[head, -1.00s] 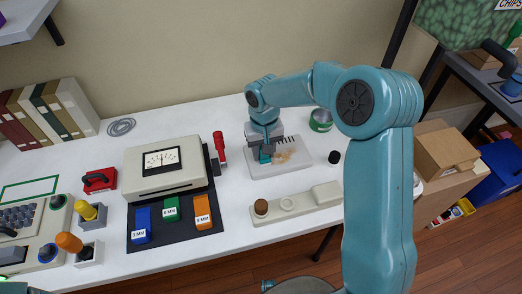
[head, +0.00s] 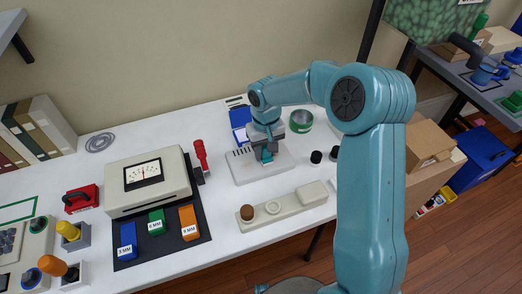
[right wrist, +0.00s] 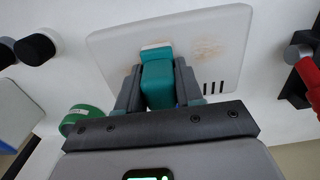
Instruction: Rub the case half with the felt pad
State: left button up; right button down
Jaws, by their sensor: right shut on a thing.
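The case half (head: 249,174) is a pale flat shell with slots near one edge, lying on the white table. In the right wrist view the case half (right wrist: 225,30) carries faint brown smudges on both sides of the pad. My right gripper (head: 266,152) is shut on the felt pad, a teal block (right wrist: 157,82) with a white face at its far end. The pad is at the case half's surface; exact contact cannot be told. The gripper hides part of the case half. My left gripper is not in view.
A meter (head: 147,180) stands left, with blue, green and orange blocks on a dark mat (head: 178,247). A red-handled tool (head: 201,155) stands beside it. A pale long tray (head: 292,208) lies in front. A green round container (head: 301,121) and black knobs (head: 316,157) are close by.

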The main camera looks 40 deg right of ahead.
jog(key=shift+s+d, duration=0.2)
jog(key=shift+d, duration=0.5)
jog(key=shift+s+d, duration=0.2)
jog(key=shift+d, duration=0.45)
jog(key=shift+s+d, duration=0.2)
jog(key=shift+d, duration=0.5)
jog(key=shift+w+a+f+b, duration=0.1)
jog(key=shift+w+a, duration=0.15)
jog(key=shift+a, duration=0.65)
jog(key=shift+w+a+b, duration=0.1)
jog(key=shift+w+a, duration=0.15)
jog(key=shift+a, duration=0.65)
jog(key=shift+w+a+f+b, duration=0.1)
jog(key=shift+w+a, duration=0.15)
jog(key=shift+a, duration=0.65)
jog(key=shift+s+d, duration=0.1)
jog(key=shift+r, duration=0.1)
jog(key=shift+r+p, duration=0.3)
jog(key=shift+p, duration=0.1)
notch_tip(320, 180, up, 6)
jog(key=p, duration=0.3)
jog(key=shift+d+f+p, duration=0.1)
jog(key=shift+f+p, duration=0.15)
jog(key=shift+p, duration=0.15)
